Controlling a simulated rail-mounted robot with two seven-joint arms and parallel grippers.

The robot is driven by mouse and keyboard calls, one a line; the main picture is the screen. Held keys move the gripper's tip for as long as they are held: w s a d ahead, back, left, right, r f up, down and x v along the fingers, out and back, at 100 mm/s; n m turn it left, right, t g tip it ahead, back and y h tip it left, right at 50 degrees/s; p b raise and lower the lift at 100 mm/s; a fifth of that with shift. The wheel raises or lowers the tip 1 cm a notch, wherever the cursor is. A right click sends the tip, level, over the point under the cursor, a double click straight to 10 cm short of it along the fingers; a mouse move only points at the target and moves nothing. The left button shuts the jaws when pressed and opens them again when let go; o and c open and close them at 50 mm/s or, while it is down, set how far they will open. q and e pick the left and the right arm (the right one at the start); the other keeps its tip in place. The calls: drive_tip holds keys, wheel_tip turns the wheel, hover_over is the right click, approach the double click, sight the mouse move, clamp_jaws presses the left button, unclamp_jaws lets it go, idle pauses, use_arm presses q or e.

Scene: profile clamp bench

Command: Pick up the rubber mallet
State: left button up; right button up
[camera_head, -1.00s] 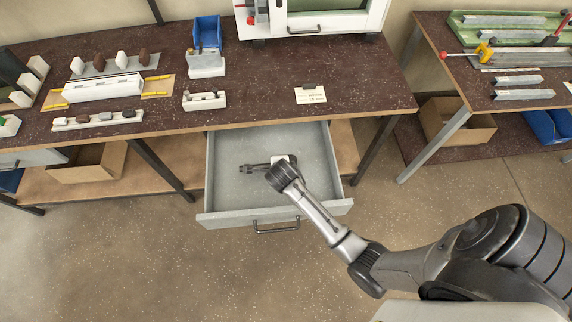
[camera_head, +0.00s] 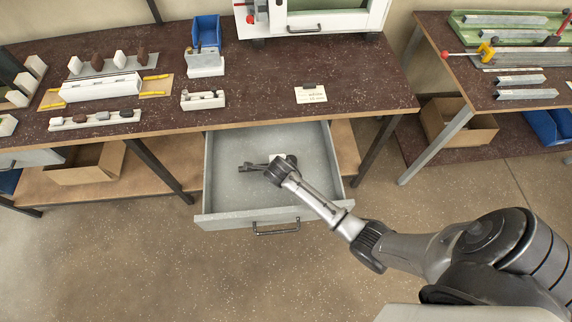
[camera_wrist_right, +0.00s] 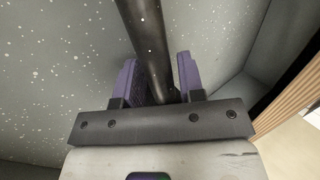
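A thick black rod, which looks like the rubber mallet's handle (camera_wrist_right: 150,45), runs from the top of the right wrist view down between the purple fingers of my right gripper (camera_wrist_right: 160,80). The fingers stand apart on either side of it. I see no clear grip on it. The mallet's head is not visible there. In the head view, my right gripper reaches down into the open grey drawer (camera_head: 225,200). A small dark shape (camera_head: 252,167) shows beside my wrist; I cannot tell mallet from fingers. My left gripper is not in view.
The drawer's walls surround my right gripper, and the dark bench top (camera_head: 250,108) overhangs its back. Fixtures, a blue bin (camera_head: 207,30) and a paper card (camera_head: 311,95) are on the bench. A second table (camera_head: 510,80) stands at right. The drawer floor is otherwise mostly bare.

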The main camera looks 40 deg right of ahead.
clamp_jaws()
drive_tip(key=shift+r, duration=0.15)
